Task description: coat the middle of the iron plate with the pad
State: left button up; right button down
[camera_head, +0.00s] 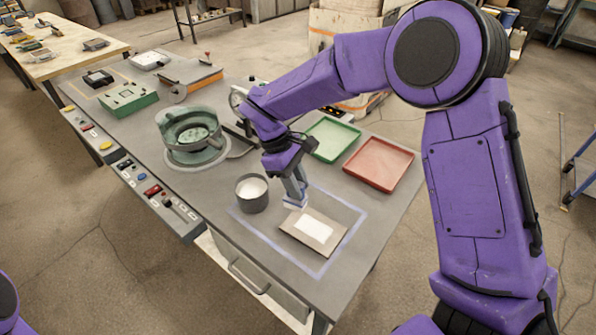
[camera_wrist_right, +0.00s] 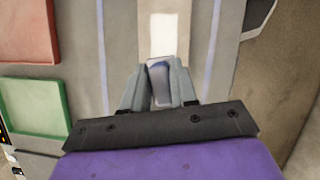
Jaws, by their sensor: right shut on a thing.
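The iron plate (camera_head: 330,239) is a flat brown-grey slab inside a blue taped outline on the bench. The pad (camera_head: 295,202) is a small pale block in my right gripper (camera_head: 297,190), at the plate's upper-left edge. In the right wrist view the pad (camera_wrist_right: 160,82) sits between the two fingers, below the white rectangle. I cannot tell whether it touches the plate. A dark pot (camera_head: 253,199) with white contents stands just left of the gripper. My left gripper is out of view.
A green tray (camera_head: 331,140) and a red tray (camera_head: 379,163) lie behind the plate. A round green machine (camera_head: 190,133) stands to the left. A control panel (camera_head: 133,171) runs along the bench's left edge. The bench right of the plate is clear.

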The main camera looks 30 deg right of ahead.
jog(key=shift+s+r+p, duration=0.1)
jog(key=shift+r+p, duration=0.3)
jog(key=shift+r, duration=0.85)
